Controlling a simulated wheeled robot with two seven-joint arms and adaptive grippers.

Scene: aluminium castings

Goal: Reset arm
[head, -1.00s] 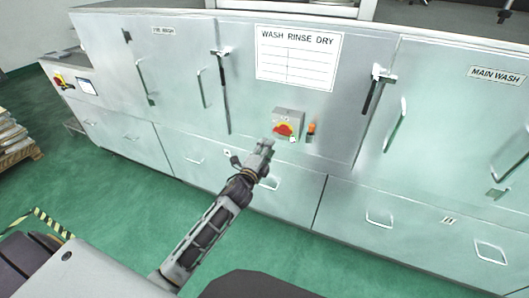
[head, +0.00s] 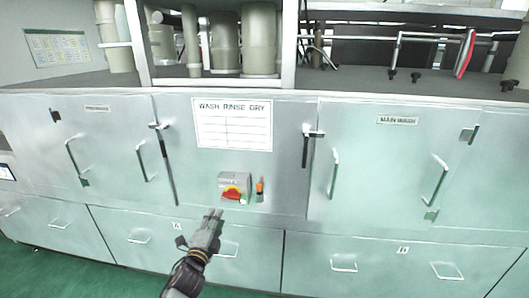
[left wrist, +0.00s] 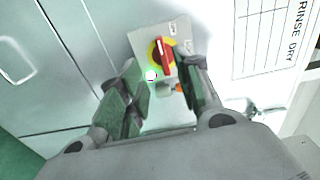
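My left gripper (head: 215,214) is raised in front of the washing machine's front (head: 330,120), just below the red and yellow rotary switch (head: 231,193) in the head view. In the left wrist view its two fingers (left wrist: 160,88) stand apart with nothing between them. The switch (left wrist: 162,57) shows beyond the fingertips on its grey box (left wrist: 172,30). I cannot tell for sure how far the fingertips are from the panel. My right gripper is in neither view.
An orange-tipped part (head: 260,188) sits right of the switch. Door handles (head: 335,174) and drawer handles (head: 344,263) stick out from the metal front. A WASH RINSE DRY sheet (head: 232,135) is above the switch. Green floor (head: 45,275) shows at lower left.

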